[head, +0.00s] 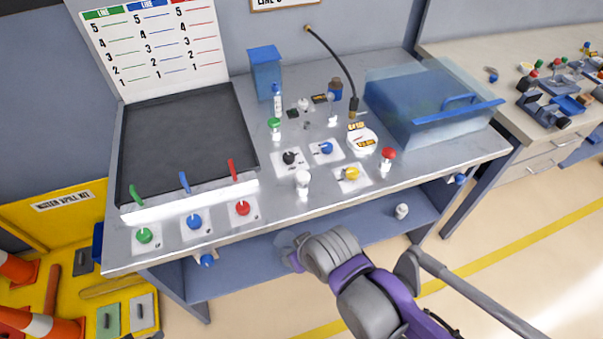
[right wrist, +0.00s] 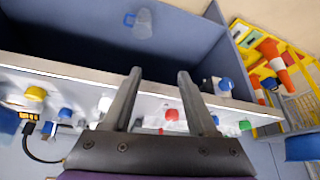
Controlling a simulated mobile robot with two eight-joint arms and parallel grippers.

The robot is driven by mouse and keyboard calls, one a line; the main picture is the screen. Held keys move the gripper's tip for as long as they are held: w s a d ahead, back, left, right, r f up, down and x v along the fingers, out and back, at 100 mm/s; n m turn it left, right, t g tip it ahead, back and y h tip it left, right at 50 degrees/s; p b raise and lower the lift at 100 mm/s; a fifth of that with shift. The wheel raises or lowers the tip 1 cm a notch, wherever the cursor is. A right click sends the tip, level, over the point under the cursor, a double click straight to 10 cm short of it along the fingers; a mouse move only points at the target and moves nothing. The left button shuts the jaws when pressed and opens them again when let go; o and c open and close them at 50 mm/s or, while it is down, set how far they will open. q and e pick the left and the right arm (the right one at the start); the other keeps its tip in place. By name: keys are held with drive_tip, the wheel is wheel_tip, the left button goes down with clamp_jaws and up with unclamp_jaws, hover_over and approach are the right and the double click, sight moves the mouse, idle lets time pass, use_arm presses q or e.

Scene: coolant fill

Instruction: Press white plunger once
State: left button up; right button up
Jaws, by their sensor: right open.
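The white plunger (head: 303,181) stands upright near the front edge of the grey bench. In the right wrist view a white knob (right wrist: 104,104), partly behind a finger, appears to be the same plunger. My right arm comes in from the lower right in the head view, with its hand end low in front of the bench. Its fingers are not clear there. In the right wrist view my right gripper (right wrist: 159,72) is open and empty, its two fingers apart below the bench's front edge. It is not touching the plunger. My left gripper is not in view.
Red (head: 242,208), blue (head: 194,222) and green (head: 144,236) knobs line the front left. A black knob (head: 289,158), yellow knob (head: 352,173) and red-topped plunger (head: 387,157) stand near the white plunger. A blue bin (head: 420,108) sits right. A shelf (head: 365,222) runs below.

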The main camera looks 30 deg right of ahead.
drive_tip(key=shift+m+g+h, duration=0.3)
drive_tip(key=shift+m+g, duration=0.2)
drive_tip(key=shift+m, duration=0.2)
drive_tip(key=w+d+r, duration=0.1)
drive_tip(key=w+r, duration=0.1)
drive_tip(key=r, duration=0.1)
drive_tip(key=w+d+r+p, duration=0.1)
drive_tip(key=w+d+r, duration=0.1)
drive_tip(key=w+r, duration=0.1)
drive_tip(key=w+d+r+p, duration=0.1)
drive_tip(key=w+d+r, duration=0.1)
drive_tip(key=r, duration=0.3)
drive_tip(key=shift+w+d, duration=0.1)
drive_tip(key=shift+w, duration=0.4)
clamp_jaws()
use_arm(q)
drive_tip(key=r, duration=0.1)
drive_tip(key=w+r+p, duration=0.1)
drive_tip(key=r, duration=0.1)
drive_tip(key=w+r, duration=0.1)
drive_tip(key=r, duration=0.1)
use_arm(e)
drive_tip(key=w+d+r+m+g, duration=0.1)
drive_tip(key=w+d+r, duration=0.4)
drive_tip(key=r, duration=0.3)
drive_tip(key=shift+w+d, duration=0.4)
drive_tip(key=shift+d, duration=0.2)
